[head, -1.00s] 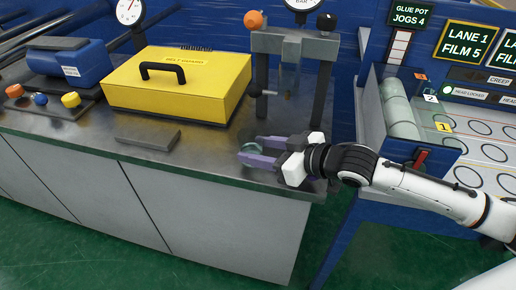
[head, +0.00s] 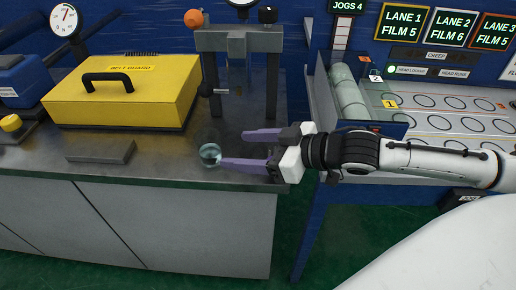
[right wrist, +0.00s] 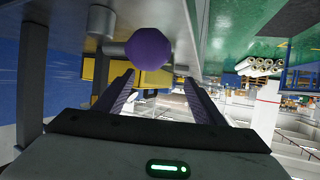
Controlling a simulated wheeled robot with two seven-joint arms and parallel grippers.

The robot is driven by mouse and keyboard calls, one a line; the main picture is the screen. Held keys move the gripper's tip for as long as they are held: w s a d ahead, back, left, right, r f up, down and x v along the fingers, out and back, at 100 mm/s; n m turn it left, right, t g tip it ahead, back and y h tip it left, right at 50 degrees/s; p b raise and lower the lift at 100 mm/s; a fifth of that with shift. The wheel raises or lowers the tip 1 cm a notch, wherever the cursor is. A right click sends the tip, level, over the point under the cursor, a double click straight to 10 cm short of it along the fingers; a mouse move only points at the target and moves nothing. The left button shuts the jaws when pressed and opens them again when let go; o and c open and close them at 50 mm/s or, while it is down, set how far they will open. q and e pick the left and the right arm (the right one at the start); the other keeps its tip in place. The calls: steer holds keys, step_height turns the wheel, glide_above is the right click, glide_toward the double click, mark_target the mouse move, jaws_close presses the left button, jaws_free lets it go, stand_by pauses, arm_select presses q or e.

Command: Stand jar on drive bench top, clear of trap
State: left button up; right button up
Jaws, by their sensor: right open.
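A small clear glass jar with a teal tint (head: 209,153) stands on the metal drive bench top (head: 160,168), near its front edge. My right gripper (head: 234,148), with purple fingers, is open and empty just to the right of the jar. The lower fingertip is close to the jar; whether they touch I cannot tell. In the right wrist view, a round purple shape (right wrist: 148,48) shows beyond the open fingers; I cannot tell whether it is the jar. I cannot make out which thing is the trap. My left gripper is not in view.
A grey clamp frame (head: 240,42) stands behind the jar. A yellow belt guard box (head: 125,92) and a flat grey block (head: 100,151) lie to the left. A blue machine with a pale roll (head: 350,98) stands to the right, across a gap. Bare bench lies between block and jar.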

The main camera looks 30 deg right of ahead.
steer(key=shift+s+d+r, duration=0.15)
steer(key=shift+s+d, duration=0.1)
steer(key=shift+s, duration=0.35)
steer(key=shift+v, duration=0.9)
steer(key=shift+s+d+r, duration=0.2)
steer(key=shift+s+r, duration=0.05)
